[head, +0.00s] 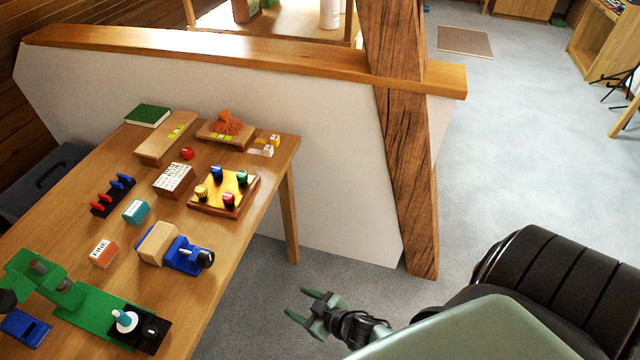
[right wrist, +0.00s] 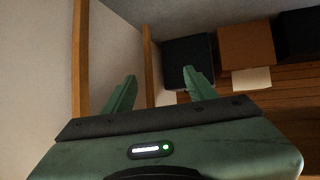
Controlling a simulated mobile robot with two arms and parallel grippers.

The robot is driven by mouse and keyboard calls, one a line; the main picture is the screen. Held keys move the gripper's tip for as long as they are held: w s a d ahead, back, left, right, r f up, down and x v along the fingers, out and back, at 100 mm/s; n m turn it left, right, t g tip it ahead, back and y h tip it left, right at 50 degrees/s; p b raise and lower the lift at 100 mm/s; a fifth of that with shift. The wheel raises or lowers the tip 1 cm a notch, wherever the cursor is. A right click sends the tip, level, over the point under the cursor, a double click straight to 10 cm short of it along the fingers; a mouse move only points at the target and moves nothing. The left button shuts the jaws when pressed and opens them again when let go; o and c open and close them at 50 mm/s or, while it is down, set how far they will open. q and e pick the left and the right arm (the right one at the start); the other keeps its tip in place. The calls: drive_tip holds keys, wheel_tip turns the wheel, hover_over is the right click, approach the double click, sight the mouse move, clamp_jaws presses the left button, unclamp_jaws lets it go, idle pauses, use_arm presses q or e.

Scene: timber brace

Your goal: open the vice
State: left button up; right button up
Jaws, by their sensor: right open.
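The vice (head: 188,257) is blue with a dark round end on its right side. It sits near the right edge of the wooden table in the head view. A pale wooden block (head: 158,243) sits against its left side; I cannot tell how tightly the jaws hold it. My right gripper (head: 302,302) is open and empty, out beyond the table's right edge, apart from the vice and to its lower right. Its two green fingers also show spread in the right wrist view (right wrist: 158,88), where the vice is not seen.
The table (head: 225,268) also holds a yellow-topped board (head: 222,196) with coloured knobs, small boxes, a green book (head: 148,115) and a green device (head: 88,312). A low white wall (head: 330,170) and a timber post (head: 405,150) stand behind. Grey floor is free right of the table.

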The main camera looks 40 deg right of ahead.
drive_tip(key=s+d+f+g+h+p, duration=0.1)
drive_tip(key=s+d+f+g, duration=0.1)
drive_tip(key=s+f, duration=0.4)
drive_tip(key=shift+f+m, duration=0.3)
drive_tip(key=s+f+g+h, duration=0.1)
drive_tip(key=s+f+g, duration=0.3)
drive_tip(key=s, duration=0.9)
drive_tip(key=s+f+g, duration=0.4)
drive_tip(key=s+f, duration=0.6)
drive_tip(key=s, duration=0.3)
drive_tip(key=shift+d+m+h, duration=0.25)
drive_tip(key=shift+m+h, duration=0.15)
drive_tip(key=shift+s, duration=0.1)
